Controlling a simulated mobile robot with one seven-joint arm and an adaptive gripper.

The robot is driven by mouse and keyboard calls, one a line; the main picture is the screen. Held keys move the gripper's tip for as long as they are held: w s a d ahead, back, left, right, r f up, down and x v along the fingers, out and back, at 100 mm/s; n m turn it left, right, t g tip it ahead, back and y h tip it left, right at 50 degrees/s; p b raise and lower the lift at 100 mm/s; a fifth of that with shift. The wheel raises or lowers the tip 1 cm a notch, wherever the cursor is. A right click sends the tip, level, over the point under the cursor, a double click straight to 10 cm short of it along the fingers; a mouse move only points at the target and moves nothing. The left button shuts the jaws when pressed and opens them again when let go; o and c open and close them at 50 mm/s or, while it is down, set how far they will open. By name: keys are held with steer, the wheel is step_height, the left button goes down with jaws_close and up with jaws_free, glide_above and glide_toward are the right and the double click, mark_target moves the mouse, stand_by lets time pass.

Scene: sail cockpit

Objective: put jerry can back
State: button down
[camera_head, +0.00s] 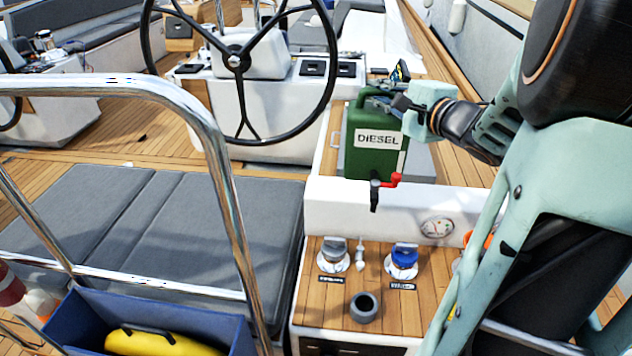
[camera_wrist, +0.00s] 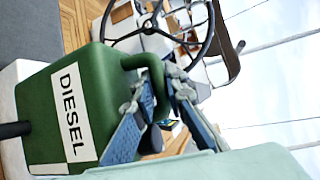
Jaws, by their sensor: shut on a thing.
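The jerry can (camera_head: 372,162) is green with a white DIESEL label and stands upright in the head view, behind a white ledge. In the wrist view the jerry can (camera_wrist: 105,110) fills the left half, turned on its side by the camera's angle. My gripper (camera_head: 388,98) is at the can's top, shut on its handle. In the wrist view the fingers of my gripper (camera_wrist: 158,95) close around the green handle (camera_wrist: 150,75). The can's underside is hidden by the ledge in the head view, so I cannot tell whether it touches the surface below.
A steering wheel (camera_head: 235,62) and its white console stand left of the can. In front are a white ledge (camera_head: 375,208) with a gauge, a red-handled lever (camera_head: 385,182), two deck fillers and a grey cup (camera_head: 363,307). A steel rail (camera_head: 205,125) crosses the left foreground.

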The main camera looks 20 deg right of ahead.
steer(key=shift+w+a, duration=0.2)
steer(key=shift+w, duration=0.05)
steer(key=w+a+f+b, duration=0.3)
steer(key=w+f+b, duration=0.1)
steer(key=w+f, duration=0.8)
steer(key=shift+w+a+f+b, duration=0.3)
steer(key=shift+w+a+f, duration=0.1)
steer(key=shift+w, duration=0.2)
steer(key=shift+f, duration=0.15)
steer(key=c, duration=2.3)
jaws_free()
steer(key=shift+s+f, duration=0.1)
steer(key=shift+f, duration=0.2)
steer(key=o, duration=0.3)
steer(key=shift+r, duration=0.1)
steer(key=shift+o, duration=0.2)
steer(key=shift+r, duration=0.15)
